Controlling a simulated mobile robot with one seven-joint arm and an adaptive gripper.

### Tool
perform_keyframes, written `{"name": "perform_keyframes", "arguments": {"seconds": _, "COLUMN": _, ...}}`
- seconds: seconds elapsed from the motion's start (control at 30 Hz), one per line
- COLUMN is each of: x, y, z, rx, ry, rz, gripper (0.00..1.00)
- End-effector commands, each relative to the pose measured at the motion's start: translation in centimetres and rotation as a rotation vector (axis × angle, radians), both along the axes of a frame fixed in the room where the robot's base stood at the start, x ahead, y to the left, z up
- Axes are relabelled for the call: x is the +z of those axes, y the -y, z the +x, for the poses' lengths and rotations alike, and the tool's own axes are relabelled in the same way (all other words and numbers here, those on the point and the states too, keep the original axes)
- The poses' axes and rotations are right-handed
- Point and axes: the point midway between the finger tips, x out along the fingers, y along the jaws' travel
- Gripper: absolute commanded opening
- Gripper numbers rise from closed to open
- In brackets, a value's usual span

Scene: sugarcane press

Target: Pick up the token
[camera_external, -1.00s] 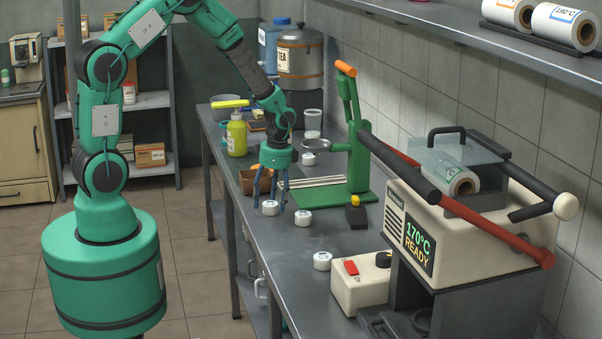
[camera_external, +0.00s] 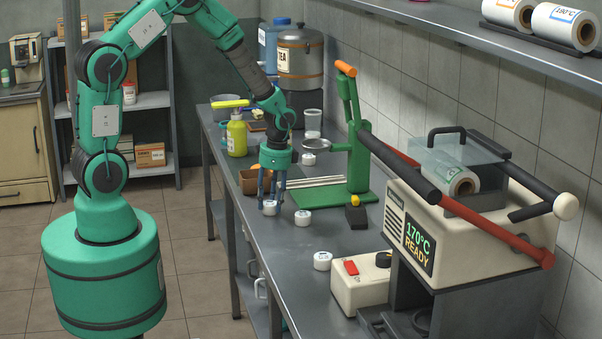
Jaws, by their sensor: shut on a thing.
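Several small white round token-like pieces are on the grey metal counter (camera_external: 285,255). One white token (camera_external: 270,208) is at the tips of my gripper (camera_external: 271,205), near the counter's front edge. My gripper points straight down with its blue-grey fingers closed around this token, at or very near counter height. A second white token (camera_external: 303,218) lies just right of it, apart from the fingers. A third white token (camera_external: 322,261) lies nearer the camera, beside a cream box. The exact finger contact is small in the picture.
A brown container (camera_external: 250,180) stands just behind my gripper. The green lever press (camera_external: 358,150) and a dark block (camera_external: 356,217) are to its right. The cream box with a red switch (camera_external: 360,285) and the sealing machine (camera_external: 450,225) stand nearer. Counter between tokens and cream box is clear.

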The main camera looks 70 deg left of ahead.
Motion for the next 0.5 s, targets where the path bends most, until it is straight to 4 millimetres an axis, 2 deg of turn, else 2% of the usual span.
{"name": "perform_keyframes", "arguments": {"seconds": 0.27, "x": 0.4, "y": 0.0, "z": 0.0, "rx": 0.0, "ry": 0.0, "rz": 0.0, "gripper": 0.15}}
{"name": "perform_keyframes", "arguments": {"seconds": 0.5, "x": 2.6, "y": 0.0, "z": 0.1, "rx": 0.0, "ry": 0.001, "rz": 0.001, "gripper": 0.15}}
